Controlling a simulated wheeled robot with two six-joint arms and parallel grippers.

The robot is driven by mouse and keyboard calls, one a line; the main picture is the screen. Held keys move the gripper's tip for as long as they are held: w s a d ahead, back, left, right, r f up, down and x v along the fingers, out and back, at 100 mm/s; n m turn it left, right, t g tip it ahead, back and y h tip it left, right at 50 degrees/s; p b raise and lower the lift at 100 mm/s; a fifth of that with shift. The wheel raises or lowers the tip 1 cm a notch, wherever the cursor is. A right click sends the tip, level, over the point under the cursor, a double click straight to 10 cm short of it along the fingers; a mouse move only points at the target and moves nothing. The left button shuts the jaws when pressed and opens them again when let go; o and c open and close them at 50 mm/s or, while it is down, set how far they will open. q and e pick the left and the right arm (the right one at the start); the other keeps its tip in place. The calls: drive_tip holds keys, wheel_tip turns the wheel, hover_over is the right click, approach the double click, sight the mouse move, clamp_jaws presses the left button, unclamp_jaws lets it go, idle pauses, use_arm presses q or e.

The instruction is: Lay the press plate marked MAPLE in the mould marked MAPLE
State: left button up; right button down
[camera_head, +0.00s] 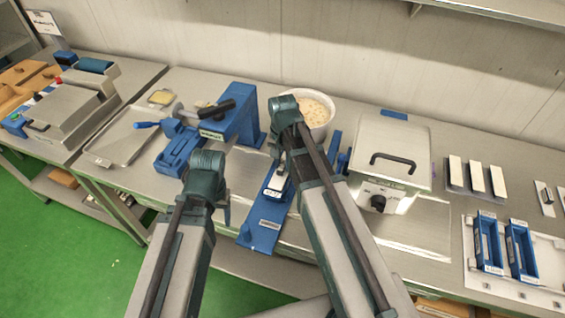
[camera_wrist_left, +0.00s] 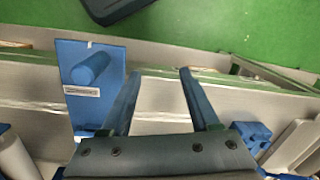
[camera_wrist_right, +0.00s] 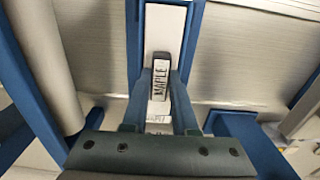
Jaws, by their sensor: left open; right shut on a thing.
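In the right wrist view, my right gripper (camera_wrist_right: 160,80) is shut on the dark-framed grip labelled MAPLE of a white press plate (camera_wrist_right: 165,25). The plate is between the two long walls of a blue mould (camera_wrist_right: 133,45); I cannot tell whether it touches the bottom. In the head view, the white plate (camera_head: 278,181) shows beside my right arm, over the blue mould, whose front label (camera_head: 271,193) is too small to read. My left gripper (camera_wrist_left: 160,75) is open and empty, above the table's front edge. My arm hides part of the mould in the head view.
A blue board (camera_head: 265,225) with a peg lies under the mould. A kettle of nougat (camera_head: 318,112) and a steel machine (camera_head: 388,160) stand behind. Two blue moulds (camera_head: 488,240) and several white plates (camera_head: 476,178) are at right; a blue press (camera_head: 232,115) is at left.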

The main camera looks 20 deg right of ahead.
drive_tip(key=shift+f, duration=0.2)
idle(0.3)
drive_tip(key=shift+c, duration=1)
unclamp_jaws()
wheel_tip(320, 180, up, 8)
drive_tip(key=p, duration=0.7)
drive_tip(key=shift+r+p, duration=0.1)
drive_tip(key=shift+p, duration=0.25)
drive_tip(key=shift+s, duration=0.1)
idle(0.5)
